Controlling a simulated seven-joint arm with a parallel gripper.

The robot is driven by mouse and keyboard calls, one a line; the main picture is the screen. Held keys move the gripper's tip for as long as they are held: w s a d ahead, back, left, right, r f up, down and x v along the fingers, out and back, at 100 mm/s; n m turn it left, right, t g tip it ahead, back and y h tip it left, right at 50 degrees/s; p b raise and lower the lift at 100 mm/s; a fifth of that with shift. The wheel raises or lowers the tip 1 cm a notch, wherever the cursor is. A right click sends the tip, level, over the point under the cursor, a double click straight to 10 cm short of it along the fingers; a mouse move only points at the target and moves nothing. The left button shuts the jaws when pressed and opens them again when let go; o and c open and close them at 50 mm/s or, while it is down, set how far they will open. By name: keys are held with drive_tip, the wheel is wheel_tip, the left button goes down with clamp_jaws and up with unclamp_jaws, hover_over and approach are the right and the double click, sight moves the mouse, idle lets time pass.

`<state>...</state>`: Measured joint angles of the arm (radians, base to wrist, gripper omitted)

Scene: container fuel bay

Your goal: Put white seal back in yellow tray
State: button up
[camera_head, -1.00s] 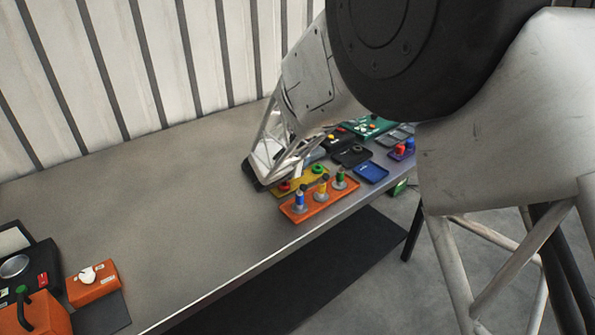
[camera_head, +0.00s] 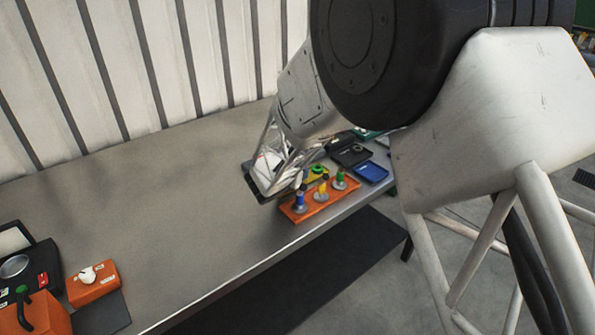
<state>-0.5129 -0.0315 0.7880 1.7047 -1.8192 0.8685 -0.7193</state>
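The yellow tray (camera_head: 309,182) lies on the bench behind the orange rack, with a green ring (camera_head: 317,170) at its right part. My gripper (camera_head: 298,186) is low over the left part of this tray and hides it. Its fingertips are too small and overlapped to show whether they are open or shut, or hold anything. I cannot make out a white seal near the tray; the pale framework of my gripper covers that area.
The orange rack (camera_head: 323,203) with blue, yellow and green-topped pegs stands in front, close to the bench edge. A blue tray (camera_head: 370,172) and a black tray (camera_head: 351,156) lie to the right. An orange box (camera_head: 92,289) sits far left. The middle bench is clear.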

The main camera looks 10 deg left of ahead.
drive_tip(key=shift+f, duration=0.45)
drive_tip(key=o, duration=0.9)
drive_tip(key=shift+r, duration=0.55)
drive_tip(key=shift+s+a+r, duration=0.15)
drive_tip(key=shift+s, duration=0.15)
drive_tip(key=v, duration=1.1)
drive_tip(key=shift+s+r, duration=0.1)
drive_tip(key=shift+s, duration=0.1)
